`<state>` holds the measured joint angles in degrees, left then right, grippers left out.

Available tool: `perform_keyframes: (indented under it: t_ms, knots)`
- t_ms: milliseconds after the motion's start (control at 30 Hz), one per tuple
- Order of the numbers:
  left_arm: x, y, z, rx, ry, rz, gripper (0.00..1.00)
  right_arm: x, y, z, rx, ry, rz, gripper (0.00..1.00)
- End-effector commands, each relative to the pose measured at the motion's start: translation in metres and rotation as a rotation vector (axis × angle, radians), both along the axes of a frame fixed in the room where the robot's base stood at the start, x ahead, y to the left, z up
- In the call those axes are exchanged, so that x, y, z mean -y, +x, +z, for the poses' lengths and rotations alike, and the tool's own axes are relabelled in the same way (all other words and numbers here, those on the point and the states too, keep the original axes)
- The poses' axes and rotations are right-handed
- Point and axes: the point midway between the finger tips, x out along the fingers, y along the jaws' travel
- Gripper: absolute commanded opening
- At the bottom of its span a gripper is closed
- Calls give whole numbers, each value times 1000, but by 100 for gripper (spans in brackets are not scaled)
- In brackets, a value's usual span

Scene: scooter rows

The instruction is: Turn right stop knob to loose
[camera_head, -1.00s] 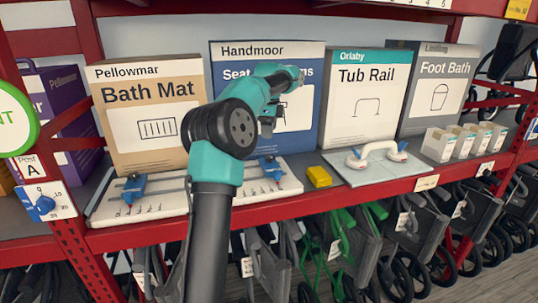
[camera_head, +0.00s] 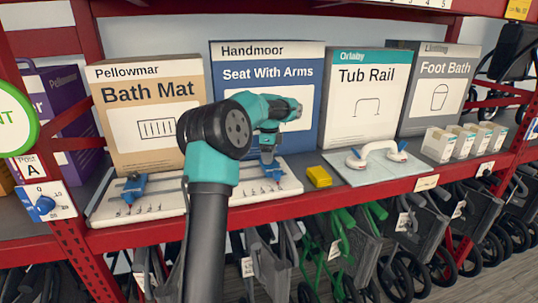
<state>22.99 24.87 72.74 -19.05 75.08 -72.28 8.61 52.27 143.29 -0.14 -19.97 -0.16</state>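A white board (camera_head: 155,203) with slots and small markings lies on the shelf in front of the boxes. A blue left stop (camera_head: 134,187) stands on its left part. A blue right stop (camera_head: 273,170) stands near its right end. My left arm comes up from the bottom, and its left gripper (camera_head: 267,155) points down over the right stop. The gripper is small and partly behind the teal wrist, so I cannot tell its opening or whether it touches the knob. The right stop's knob is hidden or too small to read. My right gripper is out of view.
A yellow block (camera_head: 319,177) and a glass plate (camera_head: 375,170) with a white handle (camera_head: 378,152) lie right of the board. Boxes stand close behind, including Bath Mat (camera_head: 150,110) and Tub Rail (camera_head: 365,98). A red shelf edge (camera_head: 300,205) runs in front.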

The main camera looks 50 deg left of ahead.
Motion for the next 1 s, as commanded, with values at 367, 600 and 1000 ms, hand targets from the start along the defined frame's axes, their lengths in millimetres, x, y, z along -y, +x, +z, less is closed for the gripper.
perform_keyframes:
  t_ms: [367,600,1000]
  knots:
    - [0,0,0,0,0,0,32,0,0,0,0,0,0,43]
    - [0,0,0,0,0,1,18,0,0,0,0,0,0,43]
    - [0,0,0,0,0,92,18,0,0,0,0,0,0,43]
